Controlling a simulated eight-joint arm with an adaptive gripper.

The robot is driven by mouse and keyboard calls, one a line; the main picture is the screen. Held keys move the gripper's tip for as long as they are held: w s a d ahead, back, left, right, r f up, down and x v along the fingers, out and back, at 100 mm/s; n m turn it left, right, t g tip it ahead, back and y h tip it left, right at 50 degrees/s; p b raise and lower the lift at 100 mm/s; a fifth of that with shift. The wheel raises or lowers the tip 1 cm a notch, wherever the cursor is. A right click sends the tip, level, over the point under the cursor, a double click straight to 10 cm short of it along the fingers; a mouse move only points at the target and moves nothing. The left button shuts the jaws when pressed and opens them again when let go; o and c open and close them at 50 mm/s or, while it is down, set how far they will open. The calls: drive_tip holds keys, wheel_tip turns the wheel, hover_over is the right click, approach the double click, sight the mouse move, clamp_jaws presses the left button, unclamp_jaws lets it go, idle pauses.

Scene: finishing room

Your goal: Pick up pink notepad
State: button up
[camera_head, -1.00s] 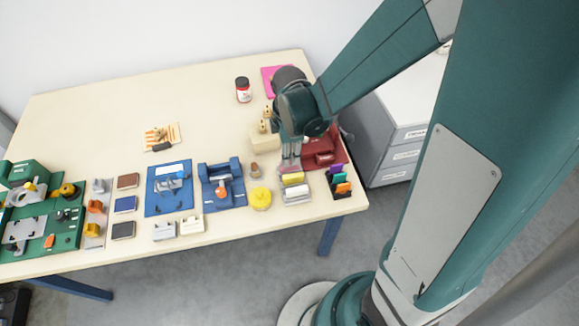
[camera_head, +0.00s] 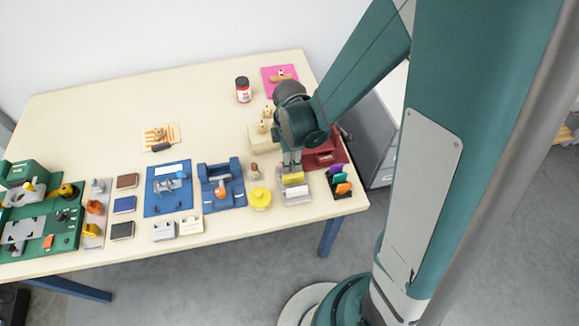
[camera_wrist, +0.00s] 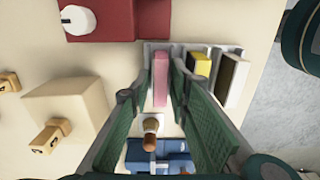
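The pink notepad (camera_wrist: 160,78) stands on edge in a grey rack (camera_wrist: 208,49), at the upper middle of the wrist view. My gripper (camera_wrist: 163,76) is open, with a fingertip on either side of the notepad. Small gaps seem to show at both sides; contact cannot be told. In the head view my gripper (camera_head: 291,164) is low over the rack's far end and hides the pink notepad there. A yellow notepad (camera_wrist: 200,63) and a white one (camera_wrist: 234,80) stand in the same rack, to the right in the wrist view.
A red fixture (camera_head: 325,152) and a beige block (camera_head: 262,139) stand close to my gripper. A yellow round item (camera_head: 260,198) and a dark holder with coloured tabs (camera_head: 341,183) flank the rack. The table's (camera_head: 90,120) back left is clear.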

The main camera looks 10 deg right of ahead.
clamp_jaws()
drive_tip(key=shift+r, duration=0.1)
wheel_tip(320, 180, up, 10)
drive_tip(key=p, duration=0.1)
idle(0.9)
idle(0.5)
